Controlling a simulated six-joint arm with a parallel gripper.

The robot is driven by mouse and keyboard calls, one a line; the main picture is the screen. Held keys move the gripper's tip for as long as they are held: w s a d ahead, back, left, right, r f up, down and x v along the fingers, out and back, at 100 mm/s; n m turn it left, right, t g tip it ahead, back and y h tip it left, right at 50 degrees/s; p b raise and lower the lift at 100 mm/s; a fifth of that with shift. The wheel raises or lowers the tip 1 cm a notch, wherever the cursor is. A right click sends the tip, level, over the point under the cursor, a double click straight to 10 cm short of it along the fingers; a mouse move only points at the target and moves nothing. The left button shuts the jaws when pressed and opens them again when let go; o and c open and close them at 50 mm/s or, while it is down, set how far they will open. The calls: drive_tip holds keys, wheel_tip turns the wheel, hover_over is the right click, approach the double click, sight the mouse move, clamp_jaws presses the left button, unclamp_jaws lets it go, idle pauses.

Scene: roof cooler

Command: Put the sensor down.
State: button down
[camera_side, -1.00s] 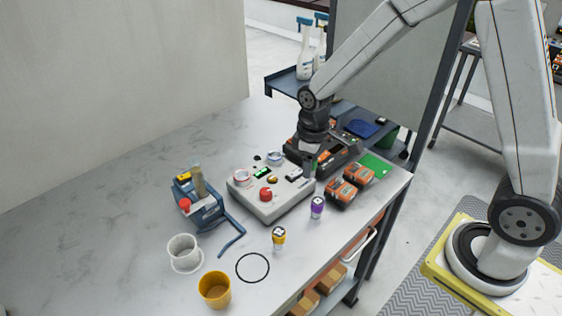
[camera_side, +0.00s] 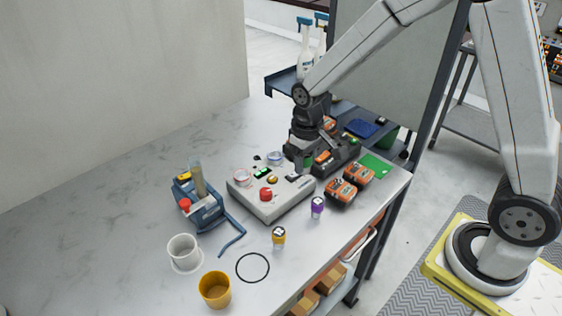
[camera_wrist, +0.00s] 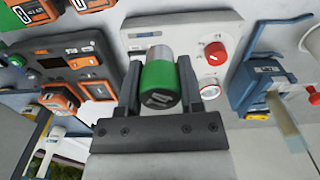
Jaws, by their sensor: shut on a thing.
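The sensor (camera_wrist: 160,88) is a short cylinder with a green cap and a metallic far end. In the wrist view it sits between the two dark fingers of my gripper (camera_wrist: 158,75), which is shut on it. In the side view my gripper (camera_side: 304,162) hangs by the back right corner of the white control box (camera_side: 268,208), and a little green (camera_side: 308,161) shows at its fingers. I cannot tell how far the sensor is above the surface below it.
A dark charging station (camera_side: 342,158) stands close behind my gripper. Orange battery packs (camera_side: 341,192), a purple-topped piece (camera_side: 317,204) and a yellow-topped piece (camera_side: 279,235) stand nearby. A blue fixture (camera_side: 199,211) is left of the box. The table's left side is clear.

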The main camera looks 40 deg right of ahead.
drive_tip(key=s+a+r+n, duration=0.1)
drive_tip(key=s+a+n, duration=0.2)
drive_tip(key=a, duration=1.4)
drive_tip(key=s+a+r+n, duration=0.1)
drive_tip(key=s+a+n, duration=0.1)
drive_tip(key=a, duration=1.4)
drive_tip(key=shift+s+a+n, duration=0.4)
drive_tip(key=shift+n, duration=0.3)
hover_over(144, 294)
drive_tip(key=shift+s+d+f, duration=0.1)
drive_tip(key=shift+f, duration=2.2)
drive_tip(key=shift+s+d+f, duration=0.1)
drive_tip(key=shift+f, duration=2.2)
drive_tip(key=shift+a+f, duration=0.1)
drive_tip(key=shift+w+a+f, duration=0.1)
drive_tip(key=shift+w+f, duration=0.05)
drive_tip(key=shift+f, duration=0.05)
drive_tip(key=shift+w+f, duration=0.1)
drive_tip(key=shift+f, duration=1.5)
